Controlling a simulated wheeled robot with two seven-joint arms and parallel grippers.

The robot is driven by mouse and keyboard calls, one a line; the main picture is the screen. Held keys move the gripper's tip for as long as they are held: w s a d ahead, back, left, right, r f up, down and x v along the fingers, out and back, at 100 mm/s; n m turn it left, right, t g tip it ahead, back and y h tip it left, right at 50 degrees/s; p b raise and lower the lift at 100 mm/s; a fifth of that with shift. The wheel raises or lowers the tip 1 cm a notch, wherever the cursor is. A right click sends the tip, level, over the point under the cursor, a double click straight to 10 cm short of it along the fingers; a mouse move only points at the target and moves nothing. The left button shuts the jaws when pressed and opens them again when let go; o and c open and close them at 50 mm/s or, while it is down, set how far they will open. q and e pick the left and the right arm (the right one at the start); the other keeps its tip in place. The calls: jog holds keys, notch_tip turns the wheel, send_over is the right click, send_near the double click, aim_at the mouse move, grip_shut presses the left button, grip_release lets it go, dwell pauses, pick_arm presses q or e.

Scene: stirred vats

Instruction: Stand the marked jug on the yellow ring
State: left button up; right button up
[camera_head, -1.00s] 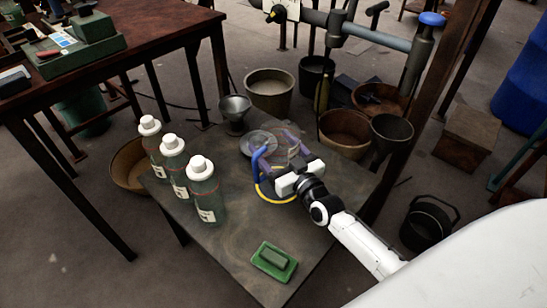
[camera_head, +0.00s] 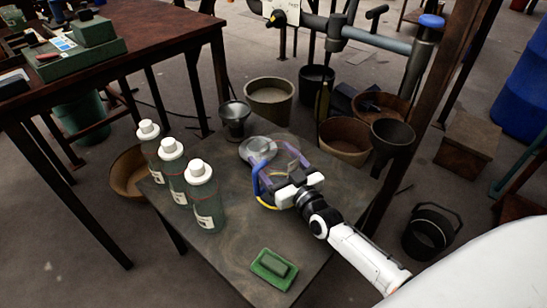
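The clear jug (camera_head: 289,153) with a blue handle (camera_head: 257,180) is over the small dark table, partly hidden by my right gripper. The yellow ring (camera_head: 266,204) shows only as an arc below the handle. The jug overlaps the ring in view; I cannot tell if its base touches it. My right gripper (camera_head: 277,183) reaches in from the lower right with its dark fingers at the jug's near side. Its fingertips are too small and covered to show whether they are shut. The jug's mark is not readable. My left gripper is not in view.
Several green-grey bottles with white caps (camera_head: 205,205) stand along the table's left side. A green block on a tray (camera_head: 273,268) is near the front. A grey round piece (camera_head: 257,149) and a metal funnel (camera_head: 235,116) are behind the jug. Buckets (camera_head: 270,97) stand on the floor beyond.

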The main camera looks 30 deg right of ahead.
jog(key=o, duration=0.3)
jog(key=shift+s+a+f, duration=0.1)
jog(key=shift+s+f, duration=0.05)
jog(key=shift+f, duration=0.55)
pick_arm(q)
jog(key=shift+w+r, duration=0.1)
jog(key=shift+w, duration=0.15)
pick_arm(e)
jog(key=shift+f, duration=0.1)
jog(key=shift+a+r+p, duration=0.1)
jog(key=shift+r+p, duration=0.35)
jog(key=shift+r, duration=0.05)
pick_arm(q)
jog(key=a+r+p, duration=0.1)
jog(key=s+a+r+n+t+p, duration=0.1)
jog(key=p, duration=0.1)
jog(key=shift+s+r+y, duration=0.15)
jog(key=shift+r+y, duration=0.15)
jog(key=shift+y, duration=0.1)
pick_arm(e)
jog(key=s, duration=1.1)
jog(key=shift+s+d+r, duration=0.25)
jog(key=shift+s+d, duration=0.1)
